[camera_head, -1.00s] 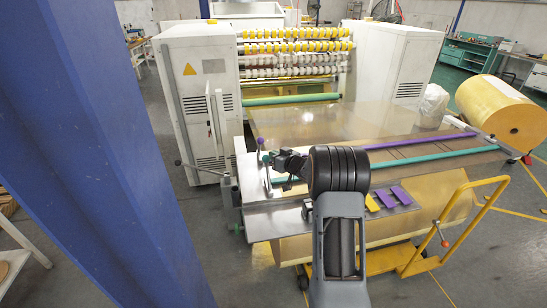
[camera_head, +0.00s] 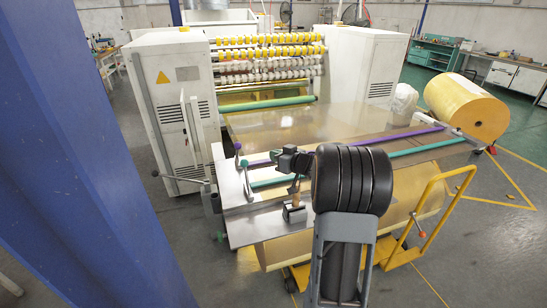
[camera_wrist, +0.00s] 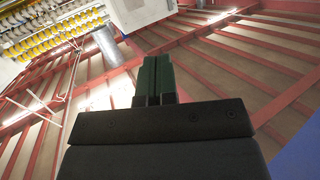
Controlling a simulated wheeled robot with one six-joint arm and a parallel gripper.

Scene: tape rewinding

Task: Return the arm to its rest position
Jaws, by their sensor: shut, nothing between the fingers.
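My gripper (camera_wrist: 157,68) shows in the wrist view as two dark green fingers, shut together with nothing between them. Behind them the wrist view shows red beams overhead and part of the roll machine at the upper left. In the head view my arm stands in the foreground, its large black ribbed joint in front of the metal table (camera_head: 270,222). The dark wrist end shows left of that joint, above the table in the picture; the fingertips cannot be made out there.
A blue pillar (camera_head: 85,170) fills the left side. The slitting machine (camera_head: 178,92) with rows of rolls stands behind the table. A yellow roll (camera_head: 466,106) lies at the right. A yellow trolley (camera_head: 430,212) stands at the front right. Grey floor is open at the far right.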

